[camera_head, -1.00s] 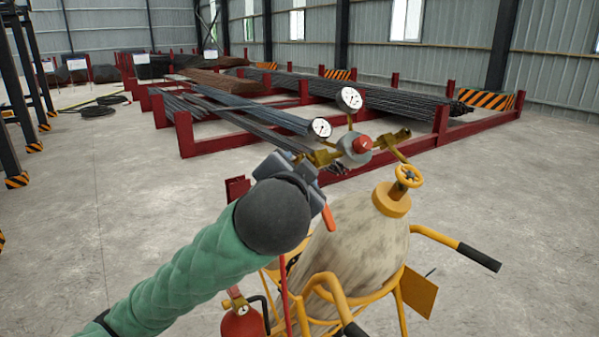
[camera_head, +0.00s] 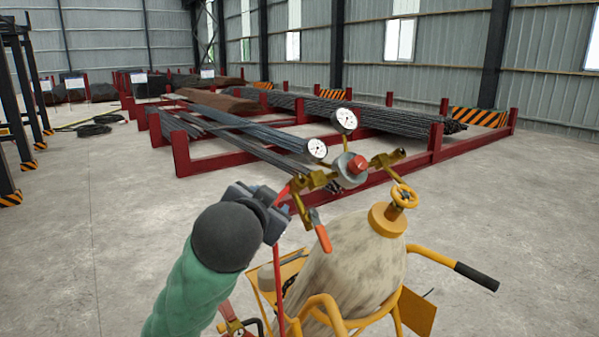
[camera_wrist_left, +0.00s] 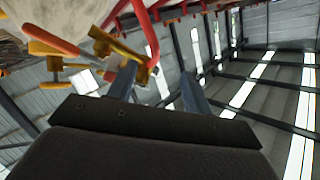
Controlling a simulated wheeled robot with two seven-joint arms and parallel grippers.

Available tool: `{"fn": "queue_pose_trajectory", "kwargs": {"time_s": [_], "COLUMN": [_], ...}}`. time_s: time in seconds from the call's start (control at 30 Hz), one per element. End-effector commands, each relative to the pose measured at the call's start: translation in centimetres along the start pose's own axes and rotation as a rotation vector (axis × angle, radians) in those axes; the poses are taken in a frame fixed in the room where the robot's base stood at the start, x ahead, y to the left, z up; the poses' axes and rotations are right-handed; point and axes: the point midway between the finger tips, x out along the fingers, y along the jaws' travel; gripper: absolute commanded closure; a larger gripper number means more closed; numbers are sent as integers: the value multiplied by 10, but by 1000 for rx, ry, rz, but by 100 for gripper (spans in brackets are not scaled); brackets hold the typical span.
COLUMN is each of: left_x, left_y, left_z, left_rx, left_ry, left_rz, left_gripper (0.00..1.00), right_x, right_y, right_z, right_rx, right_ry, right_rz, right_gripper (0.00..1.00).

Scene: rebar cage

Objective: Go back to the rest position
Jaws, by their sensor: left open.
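My left gripper (camera_head: 270,208) is at the left of the regulator on the gas cylinder. In the left wrist view its two fingers (camera_wrist_left: 160,85) stand apart with nothing seen held between them. The regulator (camera_head: 352,165) has two white gauges, a red knob and brass fittings. An orange-handled valve (camera_head: 320,232) hangs beside my gripper, and a red hose runs down behind the fingers. The worn beige cylinder (camera_head: 350,262) stands in a yellow cart (camera_head: 325,315). In the left wrist view, the brass valve (camera_wrist_left: 125,60) shows close to the left finger. My right gripper is not in view.
The cart's black-gripped handle (camera_head: 475,277) sticks out to the right. Behind stand red racks (camera_head: 245,147) with long steel bars. A black coiled cable (camera_head: 95,128) lies on the floor at the left.

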Motion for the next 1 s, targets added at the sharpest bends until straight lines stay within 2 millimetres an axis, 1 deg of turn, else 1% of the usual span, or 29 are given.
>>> {"fn": "queue_pose_trajectory", "kwargs": {"time_s": [0.03, 0.17, 0.2, 0.37, 0.5, 0.77, 1.0], "left_x": [4, 12, 14, 20, 21, 12, -8], "left_y": [5, 13, 17, 31, 47, 80, 114], "left_z": [16, 52, 64, 112, 155, 237, 313], "left_rx": [-24, -79, -95, -157, -207, -294, -363], "left_ry": [-26, -86, -106, -185, -259, -404, -546], "left_rz": [16, 46, 56, 90, 119, 169, 209], "left_gripper": [50, 50, 50, 50, 50, 50, 50], "right_x": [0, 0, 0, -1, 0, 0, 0], "right_y": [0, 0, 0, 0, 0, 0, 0], "right_z": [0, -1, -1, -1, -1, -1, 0], "right_rx": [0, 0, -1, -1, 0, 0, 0], "right_ry": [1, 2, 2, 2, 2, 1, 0], "right_rz": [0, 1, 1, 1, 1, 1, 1], "right_gripper": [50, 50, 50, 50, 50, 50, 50]}}
